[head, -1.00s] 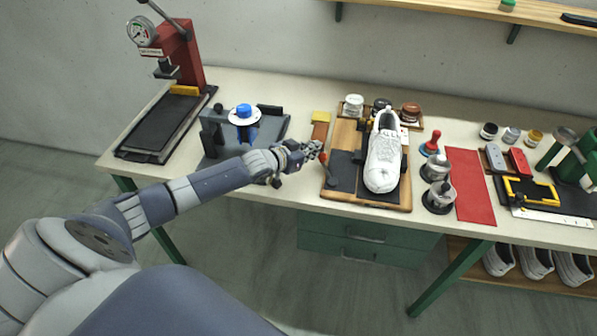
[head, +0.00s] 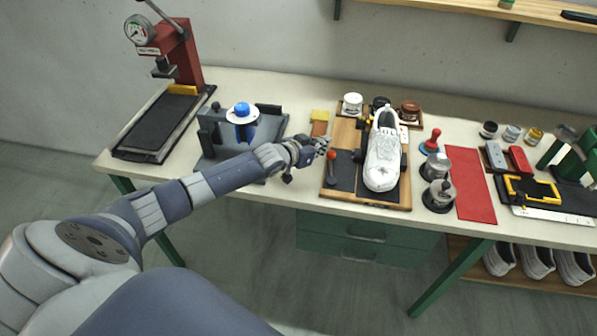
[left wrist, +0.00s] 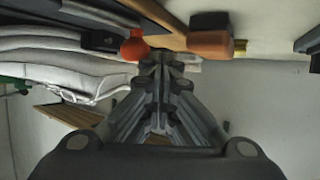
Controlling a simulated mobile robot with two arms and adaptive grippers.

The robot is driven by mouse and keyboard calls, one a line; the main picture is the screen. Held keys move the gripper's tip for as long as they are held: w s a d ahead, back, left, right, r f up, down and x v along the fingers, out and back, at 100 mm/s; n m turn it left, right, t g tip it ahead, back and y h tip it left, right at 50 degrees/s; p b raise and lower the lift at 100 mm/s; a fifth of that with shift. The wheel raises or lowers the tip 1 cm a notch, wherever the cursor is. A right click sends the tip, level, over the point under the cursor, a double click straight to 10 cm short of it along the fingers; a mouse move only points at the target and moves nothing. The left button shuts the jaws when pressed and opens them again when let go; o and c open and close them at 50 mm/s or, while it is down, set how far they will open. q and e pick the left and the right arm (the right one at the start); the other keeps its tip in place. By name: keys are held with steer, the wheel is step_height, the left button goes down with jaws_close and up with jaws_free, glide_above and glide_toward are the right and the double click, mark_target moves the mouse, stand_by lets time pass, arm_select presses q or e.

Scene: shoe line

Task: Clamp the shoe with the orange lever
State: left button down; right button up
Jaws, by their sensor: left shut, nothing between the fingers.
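The white shoe (head: 383,152) lies toe toward me on a wooden board (head: 395,205) with dark pads. It also shows at the left of the left wrist view (left wrist: 62,62). The orange lever (head: 332,157) stands nearly upright at the board's left side; its round knob shows in the left wrist view (left wrist: 134,47). My left gripper (head: 325,143) is shut and empty, with its fingertips just above and left of the knob. In the left wrist view the fingertips (left wrist: 163,62) are right beside the knob; I cannot tell whether they touch. My right gripper is out of view.
A stand with a blue-topped part (head: 242,110) is left of the board, and a red press (head: 178,55) farther left. A brush-like tool (head: 319,122) lies behind my gripper. Jars (head: 352,103) stand behind the board, metal pots (head: 438,195) and a red mat (head: 470,185) to its right.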

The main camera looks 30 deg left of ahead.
arm_select(q)
steer(key=shift+s, duration=0.15)
steer(key=v, duration=1.1)
steer(key=shift+s+r, duration=0.25)
steer(key=shift+s, duration=0.05)
stand_by(0.4)
